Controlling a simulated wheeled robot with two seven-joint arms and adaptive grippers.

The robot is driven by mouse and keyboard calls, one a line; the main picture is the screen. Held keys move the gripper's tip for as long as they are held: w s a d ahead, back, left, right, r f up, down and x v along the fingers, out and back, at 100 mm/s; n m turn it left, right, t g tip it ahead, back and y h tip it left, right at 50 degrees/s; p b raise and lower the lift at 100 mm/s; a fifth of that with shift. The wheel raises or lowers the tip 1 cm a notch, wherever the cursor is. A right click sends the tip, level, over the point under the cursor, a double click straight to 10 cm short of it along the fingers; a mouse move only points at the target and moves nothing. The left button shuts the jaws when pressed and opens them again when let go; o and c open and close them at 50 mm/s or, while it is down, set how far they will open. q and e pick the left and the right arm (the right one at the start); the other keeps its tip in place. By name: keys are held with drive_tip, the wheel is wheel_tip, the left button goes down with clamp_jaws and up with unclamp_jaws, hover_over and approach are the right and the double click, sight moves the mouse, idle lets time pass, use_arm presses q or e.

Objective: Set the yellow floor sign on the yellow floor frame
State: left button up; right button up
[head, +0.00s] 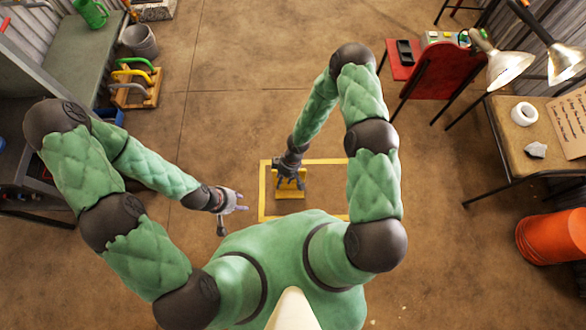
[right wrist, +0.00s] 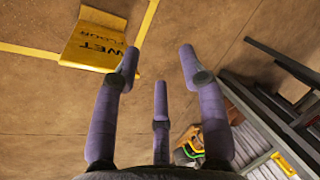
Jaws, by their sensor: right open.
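The yellow floor sign (head: 291,190) shows inside the outline of the yellow floor frame (head: 263,191) in the head view, partly hidden by my right gripper. In the right wrist view, the sign (right wrist: 92,42) shows its "WET FLOOR" lettering and covers part of the frame (right wrist: 28,53). I cannot tell whether it touches the frame. My right gripper (head: 290,180) is above the sign in the head view. In the right wrist view, its fingers (right wrist: 160,65) are spread with nothing between them. My left gripper (head: 240,203) is left of the frame, fingers apart and empty.
A red chair (head: 440,80) stands at the upper right, and a table with a tape roll (head: 524,113) is at the right. Orange buckets (head: 553,238) are at the lower right. A grey bucket (head: 140,40) stands at the upper left. The floor around the frame is clear.

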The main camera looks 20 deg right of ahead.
drive_tip(key=s+d+r+m+t, duration=0.2)
drive_tip(key=s+r+m, duration=0.5)
drive_tip(key=r+m, duration=0.4)
drive_tip(key=shift+s, duration=0.3)
drive_tip(key=shift+d, duration=0.1)
